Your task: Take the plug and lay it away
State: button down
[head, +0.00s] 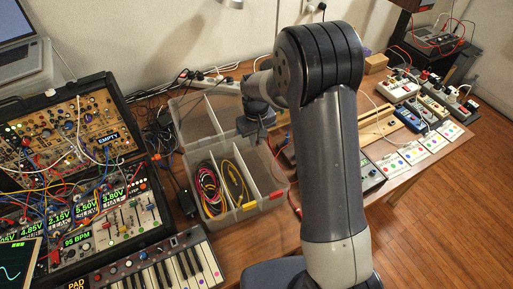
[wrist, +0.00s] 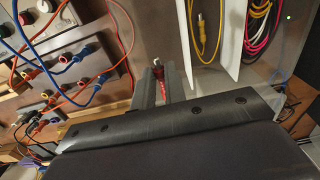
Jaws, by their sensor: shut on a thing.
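My gripper (wrist: 160,78) is shut on a plug (wrist: 158,70) with a red body and a pale tip; it shows between the two grey fingers in the wrist view. In the head view my gripper (head: 258,128) hangs over the right part of a grey divided bin (head: 247,207), and the plug cannot be made out there. The bin's front compartments hold pink and white cables (head: 209,188) at left and yellow cables (head: 236,182) in the middle. The front right compartment, with a red label (head: 277,197), looks empty where visible. My arm hides part of the bin's right side.
A synthesizer case (head: 84,125) and a keyboard (head: 165,270) stand left and front of the bin. Several small modules (head: 402,165) and a wooden rack lie right of my arm. Loose black cables (head: 155,115) lie behind the bin at left.

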jog(key=shift+w+a+r, duration=0.15)
jog(key=shift+w+a, duration=0.15)
jog(key=shift+w, duration=0.5)
notch_tip(320, 180, down, 5)
jog(key=b, duration=0.2)
jog(key=shift+b, duration=0.4)
jog(key=c, duration=1.4)
grip_release()
jog(key=shift+r, duration=0.1)
jog(key=shift+o, duration=0.2)
notch_tip(320, 180, up, 11)
jog(key=shift+f+b, duration=0.1)
jog(key=shift+b, duration=0.6)
